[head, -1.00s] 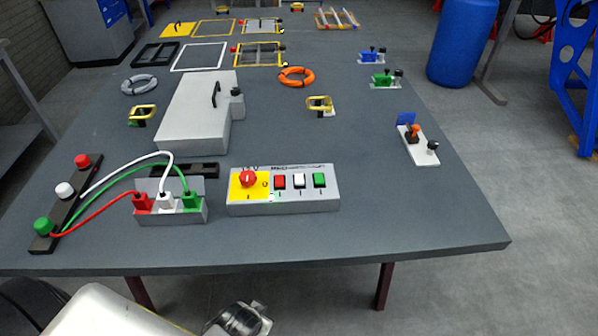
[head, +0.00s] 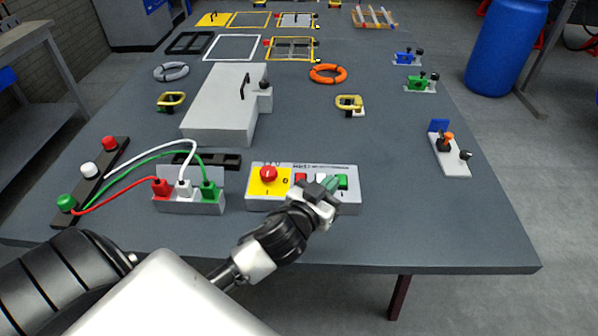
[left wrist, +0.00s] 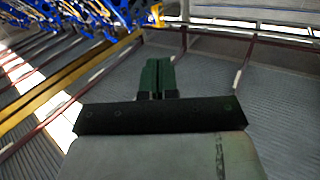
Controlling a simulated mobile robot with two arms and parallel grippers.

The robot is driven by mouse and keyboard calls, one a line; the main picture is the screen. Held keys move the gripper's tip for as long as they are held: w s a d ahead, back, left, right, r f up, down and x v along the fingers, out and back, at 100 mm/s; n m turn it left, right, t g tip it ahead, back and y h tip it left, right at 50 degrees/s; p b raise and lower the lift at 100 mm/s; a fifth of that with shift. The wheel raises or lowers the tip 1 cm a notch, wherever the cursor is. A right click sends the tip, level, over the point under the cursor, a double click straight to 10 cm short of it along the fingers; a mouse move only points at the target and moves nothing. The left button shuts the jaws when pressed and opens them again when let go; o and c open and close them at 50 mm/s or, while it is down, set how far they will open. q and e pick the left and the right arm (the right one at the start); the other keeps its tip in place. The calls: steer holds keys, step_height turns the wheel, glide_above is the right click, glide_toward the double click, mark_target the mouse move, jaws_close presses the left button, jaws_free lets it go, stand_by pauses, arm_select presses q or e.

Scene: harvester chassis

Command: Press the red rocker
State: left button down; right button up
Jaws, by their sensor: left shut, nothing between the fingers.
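The red rocker (head: 300,178) sits on the grey control box (head: 262,204) near the table's front edge, partly covered by my left gripper. Left of it on a yellow plate is a red round knob (head: 268,173). The white rocker is mostly hidden behind the gripper, and the green rocker (head: 342,181) shows to the right. My left gripper (head: 328,187) is shut and empty, in front of or over the box's right half. I cannot tell whether it touches the box. Its closed green fingers (left wrist: 158,78) show in the left wrist view, without the box. My right gripper is not in view.
A grey socket box (head: 190,207) with red, white and green plugs and cables stands left of the control box. A large grey case (head: 215,118) is behind. The table (head: 400,220) is clear to the right, up to a white plate with a small lever (head: 450,155).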

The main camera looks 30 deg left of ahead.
arm_select(q)
steer(key=w+d+r+m+t+h, duration=0.2)
steer(key=w+d+r+m+h, duration=0.15)
steer(key=r+h, duration=0.25)
steer(key=r+m+g+y, duration=0.25)
steer(key=m+g, duration=0.45)
steer(key=g, duration=1.1)
glide_above(299, 173)
steer(key=s+a, duration=0.2)
steer(key=s, duration=0.1)
steer(key=shift+s+d+f+m+y, duration=0.25)
steer(key=shift+f+y, duration=0.1)
steer(key=shift+f, duration=0.1)
steer(key=shift+w, duration=0.1)
steer(key=p+x, duration=0.1)
steer(key=x, duration=0.3)
steer(key=p+x, duration=0.1)
steer(key=x, duration=0.3)
steer(key=s+p+x, duration=0.1)
steer(key=x, duration=0.4)
steer(key=shift+a+f, duration=0.2)
steer(key=shift+a, duration=0.05)
steer(key=shift+f, duration=0.45)
